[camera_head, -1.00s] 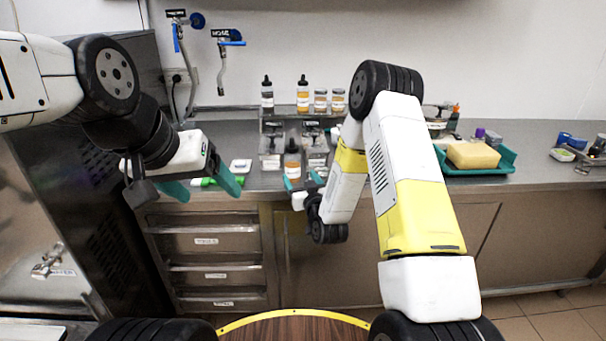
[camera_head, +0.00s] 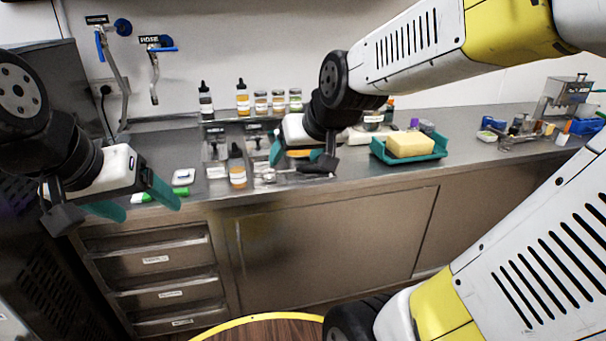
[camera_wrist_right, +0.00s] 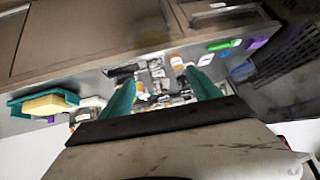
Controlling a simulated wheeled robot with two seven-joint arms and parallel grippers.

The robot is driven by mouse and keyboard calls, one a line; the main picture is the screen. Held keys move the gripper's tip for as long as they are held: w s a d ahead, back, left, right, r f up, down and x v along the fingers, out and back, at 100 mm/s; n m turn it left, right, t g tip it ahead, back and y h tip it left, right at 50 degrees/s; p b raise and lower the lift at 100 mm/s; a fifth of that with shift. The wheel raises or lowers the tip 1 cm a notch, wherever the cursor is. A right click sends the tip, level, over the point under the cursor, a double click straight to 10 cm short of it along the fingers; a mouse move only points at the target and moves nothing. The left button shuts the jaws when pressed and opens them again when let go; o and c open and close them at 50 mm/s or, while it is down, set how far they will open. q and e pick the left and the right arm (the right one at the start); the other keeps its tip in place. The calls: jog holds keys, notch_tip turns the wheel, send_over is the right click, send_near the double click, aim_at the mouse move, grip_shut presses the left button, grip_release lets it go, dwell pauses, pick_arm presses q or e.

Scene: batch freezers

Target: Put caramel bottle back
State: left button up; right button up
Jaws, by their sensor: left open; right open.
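An amber bottle with a black dropper top (camera_head: 237,170) stands upright on the counter, in front of the small rack. Its label is too small to read, so I cannot confirm it is caramel. A similar amber bottle (camera_head: 243,102) stands on the rack's raised shelf beside a dark dropper bottle (camera_head: 205,103). My right gripper (camera_head: 302,158) is open over the counter, to the right of the counter bottle and apart from it. In the right wrist view its open fingers (camera_wrist_right: 163,90) frame blurred small items. My left gripper (camera_head: 145,205) is open and empty by the counter's front edge.
Several jars (camera_head: 278,101) stand on the raised shelf. A green marker (camera_head: 175,193) and a small white dish (camera_head: 183,176) lie near my left gripper. A teal tray (camera_head: 432,153) with a yellow block (camera_head: 410,144) sits to the right. Counter beyond the tray is partly clear.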

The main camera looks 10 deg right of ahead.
jog(key=s+d+g, duration=0.1)
jog(key=s+g, duration=0.1)
jog(key=s, duration=0.9)
jog(key=shift+s+r+m, duration=0.2)
jog(key=shift+s+m, duration=0.05)
jog(key=shift+m, duration=0.05)
